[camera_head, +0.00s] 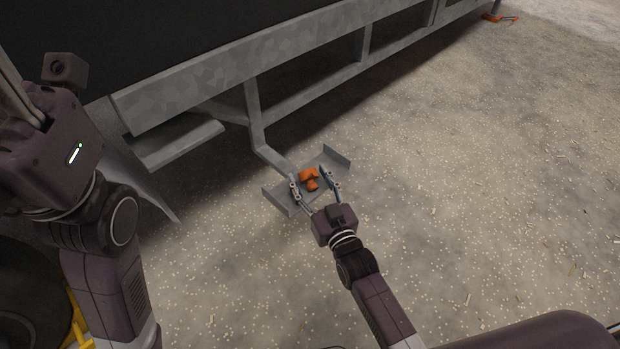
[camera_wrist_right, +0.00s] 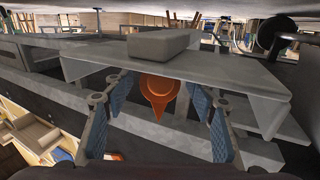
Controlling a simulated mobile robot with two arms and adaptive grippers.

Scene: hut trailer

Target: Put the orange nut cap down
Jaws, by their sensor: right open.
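The orange nut cap (camera_head: 309,179) is at the grey metal step (camera_head: 338,160) under the trailer's side. In the right wrist view the cap (camera_wrist_right: 158,92) has a round body and a pointed tip, and shows in front of the metal plate (camera_wrist_right: 205,75). My right gripper (camera_head: 311,177) is open, with one finger on each side of the cap; the wrist view shows gaps between the cap and both fingers. Whether the cap rests fully on the step is hard to tell. My left gripper (camera_head: 45,135) is at the far left; its fingertips are not clearly visible.
The trailer's grey frame rail (camera_head: 240,60) runs across the top, with a bracket (camera_head: 255,120) going down to the step. Speckled ground (camera_head: 480,200) to the right is open. A small orange object (camera_head: 500,18) lies far off at the top right.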

